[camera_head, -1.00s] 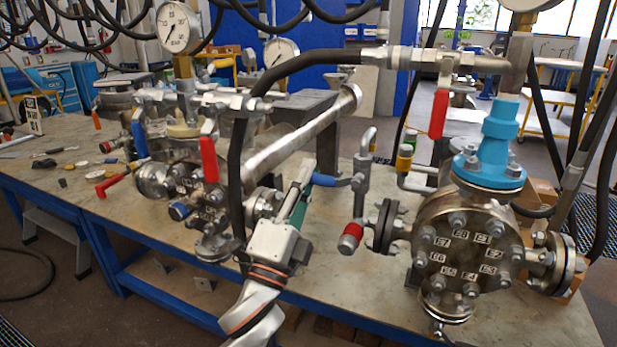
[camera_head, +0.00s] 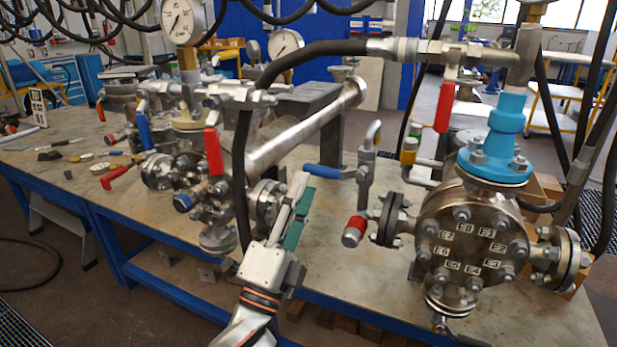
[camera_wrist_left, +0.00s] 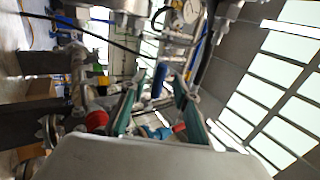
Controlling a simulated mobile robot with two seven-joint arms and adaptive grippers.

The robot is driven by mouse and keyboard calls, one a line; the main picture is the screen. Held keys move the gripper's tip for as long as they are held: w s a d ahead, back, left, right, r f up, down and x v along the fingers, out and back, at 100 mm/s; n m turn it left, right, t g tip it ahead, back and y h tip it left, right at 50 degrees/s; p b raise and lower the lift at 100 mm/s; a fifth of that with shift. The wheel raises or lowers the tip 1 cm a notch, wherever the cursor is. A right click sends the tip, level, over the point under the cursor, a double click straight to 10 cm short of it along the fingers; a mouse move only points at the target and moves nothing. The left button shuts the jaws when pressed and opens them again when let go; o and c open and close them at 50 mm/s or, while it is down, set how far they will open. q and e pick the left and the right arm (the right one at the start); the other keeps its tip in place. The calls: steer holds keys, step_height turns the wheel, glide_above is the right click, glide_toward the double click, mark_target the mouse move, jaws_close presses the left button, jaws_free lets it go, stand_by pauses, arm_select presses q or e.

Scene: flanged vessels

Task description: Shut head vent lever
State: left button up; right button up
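A lever with a blue handle (camera_head: 322,171) sticks out to the left from a small upright valve fitting (camera_head: 365,175) in the middle of the bench. In the left wrist view the blue handle (camera_wrist_left: 159,80) appears between my fingertips, with no clear contact. My left gripper (camera_head: 302,192) is just below and left of this handle, its fingers pointing up toward it. In the wrist view the green-padded fingers (camera_wrist_left: 157,90) stand apart and hold nothing. No label marks which lever is the head vent. My right gripper is not in view.
A red lever (camera_head: 444,107) hangs from the upper pipe, beside a flanged vessel (camera_head: 473,245) with a blue neck (camera_head: 498,140). Another red lever (camera_head: 213,151) stands on the left vessel. A black hose (camera_head: 241,170) hangs just left of my gripper. A red cap (camera_head: 353,232) sits to its right.

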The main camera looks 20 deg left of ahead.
arm_select(q)
steer(key=shift+v, duration=1.2)
